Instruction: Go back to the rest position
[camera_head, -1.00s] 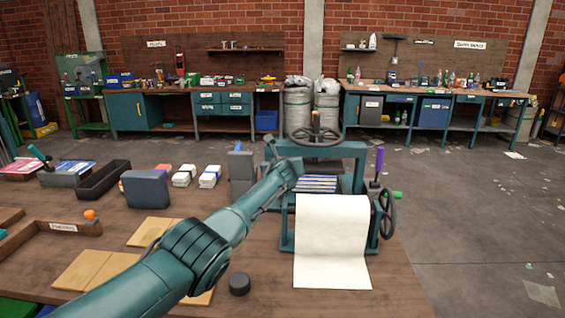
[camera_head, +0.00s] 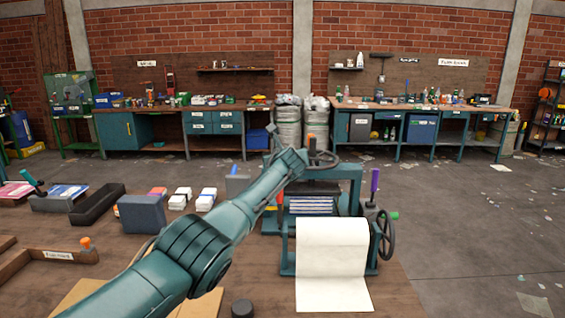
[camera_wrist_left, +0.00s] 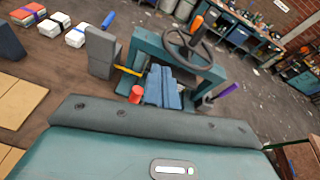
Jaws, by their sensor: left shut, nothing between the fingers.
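My left arm (camera_head: 215,240) comes in from the lower left and reaches toward the teal press (camera_head: 350,180). Its wrist end covers part of the press's left side and handwheel (camera_head: 322,160). My left gripper's housing (camera_wrist_left: 160,112) fills the bottom of the left wrist view, with its grey front edge below the press. The fingers are hidden in both views; the gripper appears shut and empty. A blue stack (camera_wrist_left: 163,87) lies in the press in the wrist view. My right gripper is not in view.
A white sheet (camera_head: 331,262) hangs from the press's front roller. A dark grey block (camera_head: 142,213), a black tray (camera_head: 97,204) and white bundles (camera_head: 180,199) stand on the wooden table. A black puck (camera_head: 242,308) is near the front. Open floor (camera_head: 470,230) lies right.

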